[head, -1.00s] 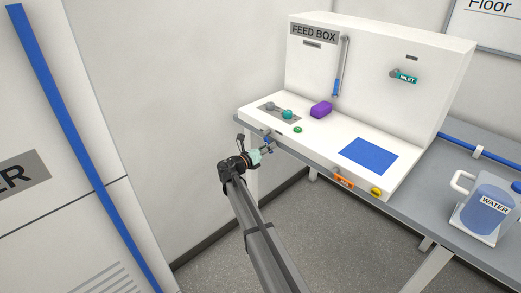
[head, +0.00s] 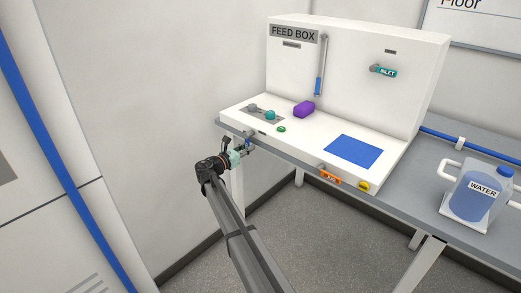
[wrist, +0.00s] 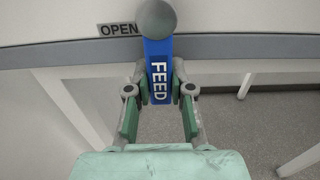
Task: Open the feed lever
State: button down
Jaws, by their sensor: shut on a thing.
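The blue feed lever (wrist: 158,72), lettered FEED, hangs down from a grey round pivot (wrist: 157,18) in the wrist view. An OPEN label (wrist: 118,30) is left of the pivot. My gripper (wrist: 158,85) is shut on the lever, one finger on each side of it. In the head view my gripper (head: 247,147) is at the front edge of the feed box (head: 310,125), near its left end. The lever is small there and mostly hidden by the fingers.
An orange handle (head: 330,176) and a yellow knob (head: 363,186) are farther right on the same front edge. A purple block (head: 304,109) and a blue pad (head: 353,150) are on top. A water jug (head: 480,193) stands at the right. Open floor lies below.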

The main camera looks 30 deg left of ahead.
jog(key=shift+r, duration=0.1)
jog(key=shift+a, duration=0.1)
jog(key=c, duration=1)
grip_release()
jog(key=s+a, duration=0.2)
jog(key=s, duration=0.9)
jog(key=shift+s, duration=0.4)
jog(key=shift+m, duration=0.3)
